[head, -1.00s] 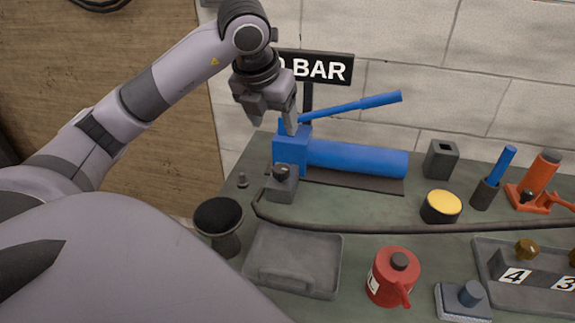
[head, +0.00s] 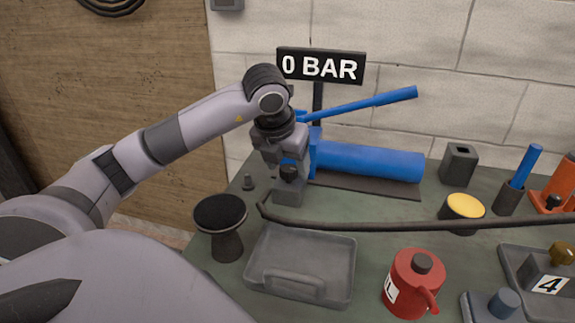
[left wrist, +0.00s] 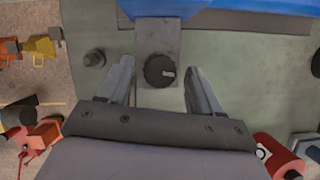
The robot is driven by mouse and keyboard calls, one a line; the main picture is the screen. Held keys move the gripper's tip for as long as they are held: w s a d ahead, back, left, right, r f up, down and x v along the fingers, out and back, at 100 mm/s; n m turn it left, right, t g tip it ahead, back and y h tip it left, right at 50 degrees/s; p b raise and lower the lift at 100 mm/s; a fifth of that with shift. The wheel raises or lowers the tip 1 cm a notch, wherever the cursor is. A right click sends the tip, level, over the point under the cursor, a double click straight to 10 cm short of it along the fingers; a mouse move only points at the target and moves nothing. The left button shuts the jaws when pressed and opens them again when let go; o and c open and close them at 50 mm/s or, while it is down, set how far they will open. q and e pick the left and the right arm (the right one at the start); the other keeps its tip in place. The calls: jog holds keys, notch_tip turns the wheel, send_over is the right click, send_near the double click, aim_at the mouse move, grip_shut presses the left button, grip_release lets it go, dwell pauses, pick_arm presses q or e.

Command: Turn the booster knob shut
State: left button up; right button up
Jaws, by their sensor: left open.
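The dark round knob (head: 289,173) sits on a grey block (head: 288,193) at the front left end of the blue booster pump (head: 370,162). In the left wrist view the knob (left wrist: 159,71) shows a short pale mark on its right side. My left gripper (head: 287,166) points down over the knob in the head view. In the left wrist view its two fingers (left wrist: 159,80) are open, one on each side of the knob, with a gap on both sides. The sign (head: 320,66) behind the pump reads 0 BAR. My right gripper is not in view.
A black hose (head: 400,223) runs across the bench in front of the block. A small bolt (head: 249,182) and a dark cup (head: 221,218) stand at left. A grey tray (head: 300,265) and a red can (head: 412,280) are nearer.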

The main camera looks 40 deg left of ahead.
pick_arm(q)
jog(key=shift+w+f, duration=0.1)
jog(key=shift+f, duration=0.1)
jog(key=c, duration=1.1)
jog(key=shift+o, duration=0.2)
